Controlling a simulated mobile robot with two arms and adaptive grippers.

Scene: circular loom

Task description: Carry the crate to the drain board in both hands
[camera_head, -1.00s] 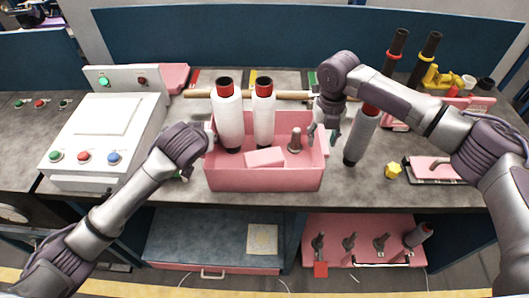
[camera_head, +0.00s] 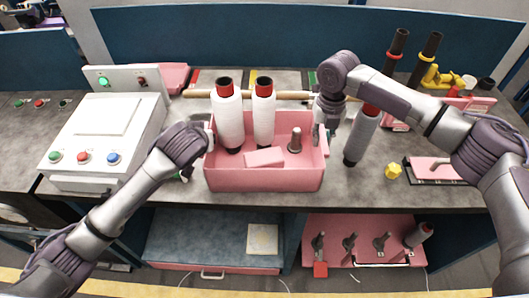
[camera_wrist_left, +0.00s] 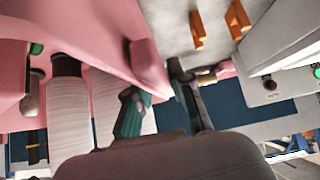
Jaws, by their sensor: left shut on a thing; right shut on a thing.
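The pink crate (camera_head: 265,179) sits on the grey worktop, holding two white bobbins (camera_head: 229,120) with dark red-rimmed tops, a pink block (camera_head: 264,157) and a grey peg (camera_head: 295,140). My left gripper (camera_head: 209,136) is shut on the crate's left side; its arm hides much of the grip. The left wrist view shows its fingers (camera_wrist_left: 160,100) at the crate's pink edge (camera_wrist_left: 95,25). My right gripper (camera_head: 320,135) is shut on the crate's right side. I cannot tell which surface is the drain board.
A white control box (camera_head: 100,130) stands left of the crate. A loose bobbin (camera_head: 361,136) stands close to its right, with a yellow piece (camera_head: 393,171) and a dark-edged tray (camera_head: 435,170) beyond. A wooden rod (camera_head: 290,95) lies behind. Shelves are below.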

